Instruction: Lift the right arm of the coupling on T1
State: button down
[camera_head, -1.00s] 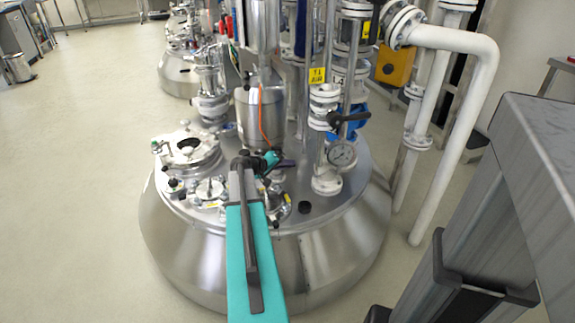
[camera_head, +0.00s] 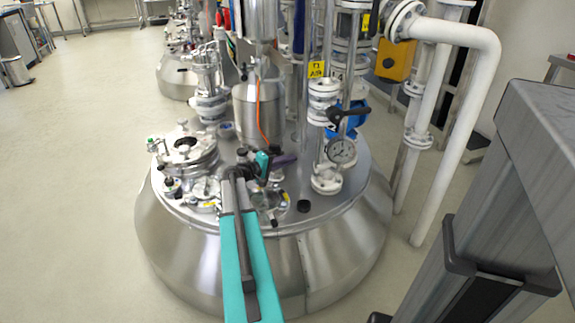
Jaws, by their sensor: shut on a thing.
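The steel vessel T1 (camera_head: 325,251) stands in the middle of the head view, with fittings crowded on its lid. A yellow label (camera_head: 317,70) hangs on a pipe above it. My teal arm reaches over the vessel's front edge to the lid. My gripper (camera_head: 268,164) is low over the lid, right of the lid's centre-left fittings. It is shut on a small part, which I take to be the coupling's right arm; the jaws and wrist mostly hide it. A dark purple piece (camera_head: 284,160) shows just right of the gripper. The rest of the coupling cannot be made out.
A round hatch (camera_head: 187,150) is left of my gripper. A steel cylinder (camera_head: 259,111) with an orange cable stands close behind. A pipe with a gauge (camera_head: 341,150) and a black-handled valve (camera_head: 347,113) rises at right. White pipes (camera_head: 470,110) stand farther right.

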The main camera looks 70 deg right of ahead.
jog(key=shift+w+n, duration=0.1)
jog(key=shift+n, duration=0.2)
jog(key=c, duration=1.9)
grip_release()
jog(key=shift+r, duration=0.1)
jog(key=shift+a, duration=0.15)
jog(key=v, duration=0.4)
jog(key=p+v, duration=0.1)
jog(key=v, duration=0.4)
jog(key=p+v, duration=0.1)
jog(key=v, duration=0.3)
jog(key=shift+w+a+f, duration=0.2)
jog(key=shift+w+f, duration=0.05)
